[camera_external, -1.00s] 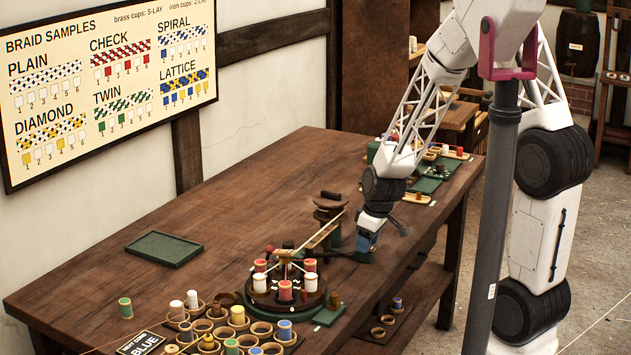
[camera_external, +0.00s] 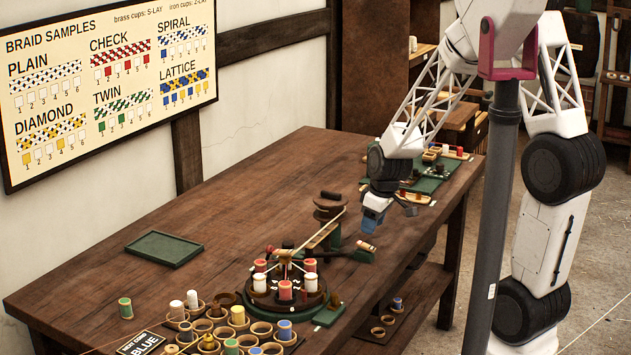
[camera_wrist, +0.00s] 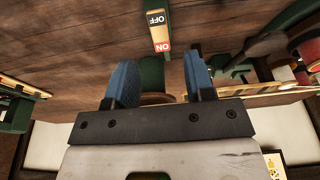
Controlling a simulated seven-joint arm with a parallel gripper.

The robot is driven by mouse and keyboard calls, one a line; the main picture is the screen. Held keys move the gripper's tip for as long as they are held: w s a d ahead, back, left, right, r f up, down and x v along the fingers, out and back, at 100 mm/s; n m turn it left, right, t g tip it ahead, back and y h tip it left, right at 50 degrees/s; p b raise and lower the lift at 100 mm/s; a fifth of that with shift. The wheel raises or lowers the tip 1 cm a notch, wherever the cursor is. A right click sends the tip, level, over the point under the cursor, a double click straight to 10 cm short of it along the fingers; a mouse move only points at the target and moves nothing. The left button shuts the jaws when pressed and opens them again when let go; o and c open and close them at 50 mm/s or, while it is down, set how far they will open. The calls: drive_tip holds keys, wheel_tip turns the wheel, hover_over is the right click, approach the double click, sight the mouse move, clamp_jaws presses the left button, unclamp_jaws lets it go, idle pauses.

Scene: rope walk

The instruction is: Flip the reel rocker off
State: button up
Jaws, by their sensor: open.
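The reel rocker (camera_external: 366,245) is a small switch at the right edge of the bench fixture in the external view. I cannot tell which end is pressed in. My gripper (camera_external: 374,226) is open and empty, just above the rocker and apart from it. In the wrist view its two blue fingers (camera_wrist: 159,66) stand spread, with the rocker beyond the gap between them.
The reel (camera_external: 330,208) stands left of the rocker. The round carrier plate (camera_external: 262,298) with red and white bobbins is in front of it. Cups and bobbins fill the near corner. A green tray (camera_external: 163,249) lies at left. The middle of the bench (camera_external: 260,200) is clear.

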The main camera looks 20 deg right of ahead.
drive_tip(key=shift+v, duration=0.9)
drive_tip(key=s+d+r+m+h, duration=0.1)
drive_tip(key=s+d+r+m, duration=0.8)
drive_tip(key=s+d+r, duration=0.8)
drive_tip(key=s+r, duration=0.3)
drive_tip(key=s, duration=0.1)
drive_tip(key=shift+d+t+h, duration=0.2)
drive_tip(key=shift+t+h, duration=0.2)
idle(1.0)
